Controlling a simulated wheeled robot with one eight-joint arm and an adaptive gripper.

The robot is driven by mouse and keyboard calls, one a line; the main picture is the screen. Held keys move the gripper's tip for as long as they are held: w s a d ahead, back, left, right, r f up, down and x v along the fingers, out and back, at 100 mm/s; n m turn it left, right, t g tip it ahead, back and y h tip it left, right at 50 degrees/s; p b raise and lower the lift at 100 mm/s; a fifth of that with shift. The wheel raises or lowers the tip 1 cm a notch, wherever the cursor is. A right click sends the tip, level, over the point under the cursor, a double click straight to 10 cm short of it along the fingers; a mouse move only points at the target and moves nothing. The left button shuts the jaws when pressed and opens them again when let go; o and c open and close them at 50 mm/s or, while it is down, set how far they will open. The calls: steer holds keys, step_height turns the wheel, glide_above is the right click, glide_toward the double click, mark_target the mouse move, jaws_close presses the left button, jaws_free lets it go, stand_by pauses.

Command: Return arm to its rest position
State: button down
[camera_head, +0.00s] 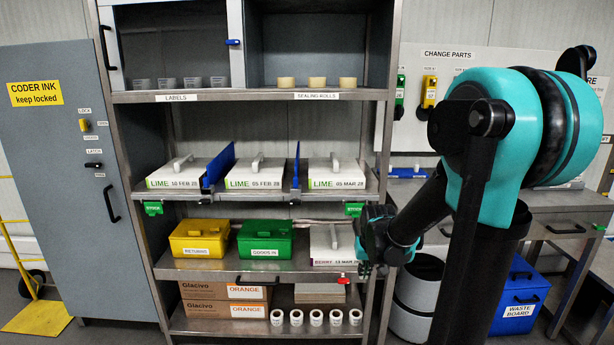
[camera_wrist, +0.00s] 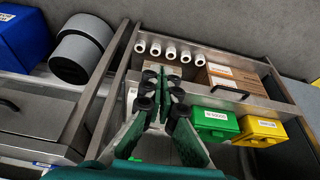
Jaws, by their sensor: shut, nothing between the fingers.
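My arm is teal and black and fills the right side of the head view. My gripper (camera_head: 368,268) is at its lower end, in front of the right upright of the shelf rack and beside the white BERRY box (camera_head: 328,246). In the wrist view my gripper (camera_wrist: 164,82) is shut and empty, with its green and black fingers pointing toward the lower shelves. The gripper partly hides the right side of the BERRY box. I cannot tell whether it touches the rack.
The metal rack (camera_head: 240,195) holds three LIME boxes, a yellow RETURNS box (camera_head: 202,238), a green GOODS IN box (camera_head: 265,239) and ORANGE cartons (camera_head: 222,309). A bench (camera_head: 560,205), a blue waste bin (camera_head: 518,300) and a grey round bin (camera_head: 413,290) stand right.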

steer(key=s+f, duration=0.1)
steer(key=s, duration=0.7)
steer(key=s+d+f, duration=0.1)
steer(key=s, duration=0.8)
steer(key=shift+s+d+f, duration=0.2)
steer(key=shift+d+f, duration=0.1)
steer(key=shift+f, duration=0.05)
